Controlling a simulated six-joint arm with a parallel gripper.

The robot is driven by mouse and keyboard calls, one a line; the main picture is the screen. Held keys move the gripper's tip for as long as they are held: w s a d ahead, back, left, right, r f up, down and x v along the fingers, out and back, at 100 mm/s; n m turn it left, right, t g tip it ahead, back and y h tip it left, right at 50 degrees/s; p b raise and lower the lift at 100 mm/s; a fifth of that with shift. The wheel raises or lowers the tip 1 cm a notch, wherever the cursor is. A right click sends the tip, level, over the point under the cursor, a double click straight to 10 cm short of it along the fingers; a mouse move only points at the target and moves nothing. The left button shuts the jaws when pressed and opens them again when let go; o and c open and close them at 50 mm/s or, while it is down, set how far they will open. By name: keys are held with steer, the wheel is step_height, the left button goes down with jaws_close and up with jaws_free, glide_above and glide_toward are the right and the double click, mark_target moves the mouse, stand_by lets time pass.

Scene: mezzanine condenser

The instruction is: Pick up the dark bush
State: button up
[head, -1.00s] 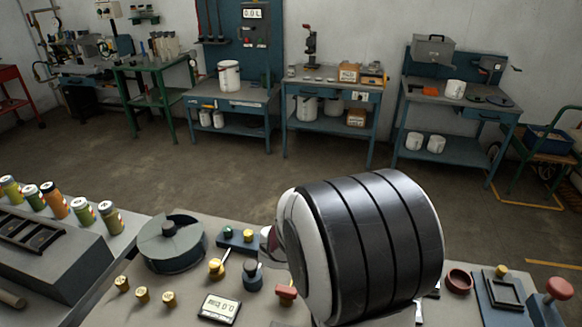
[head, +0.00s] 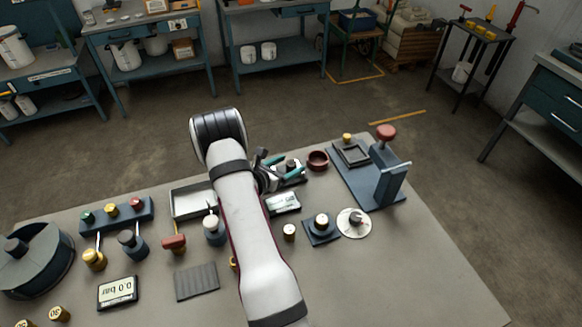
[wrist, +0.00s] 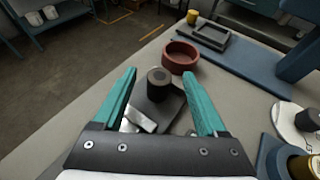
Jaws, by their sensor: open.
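A dark bush (wrist: 160,80), a short dark grey cylinder with a small hole in its top, stands upright on a dark plate in the wrist view. In the head view the bush (head: 291,164) is partly hidden by the fingers. My gripper (wrist: 158,76) is open, with its two teal fingers on either side of the bush in the picture. In the head view my gripper (head: 284,166) hangs low over the far part of the bench. I cannot tell whether either finger touches the bush. The gap between the fingers holds nothing gripped.
A red-brown ring (wrist: 180,57) stands just beyond the bush. A blue press stand (head: 388,185) with a red knob is to the right. The bench's right front is clear.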

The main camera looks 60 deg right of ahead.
steer(key=shift+x, duration=0.9)
jaws_close()
steer(key=shift+r, duration=0.1)
